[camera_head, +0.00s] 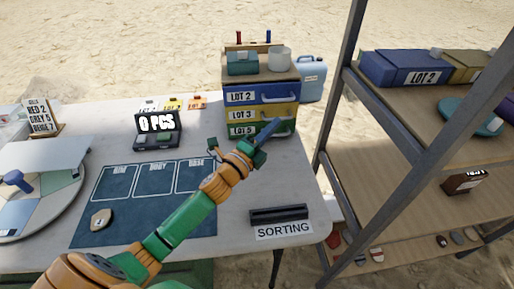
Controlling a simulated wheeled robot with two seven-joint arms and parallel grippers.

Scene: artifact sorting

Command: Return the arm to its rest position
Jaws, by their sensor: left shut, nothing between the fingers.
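My left arm, orange and green, reaches in from the lower left across the table. Its gripper (268,133) is shut and empty, in front of the drawer unit (255,112) labelled LOT 2, LOT 3 and LOT 5. It hides part of the lowest drawer; I cannot tell whether it touches the drawer front. My right gripper is not in view.
The table (285,180) bears a dark sorting mat (90,236) with a beige piece (101,219) on it, a scale reading 0 PCS (157,138) and a black slotted holder (279,214). A metal-framed shelf (375,150) stands close on the right. A blue canister (312,80) stands behind.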

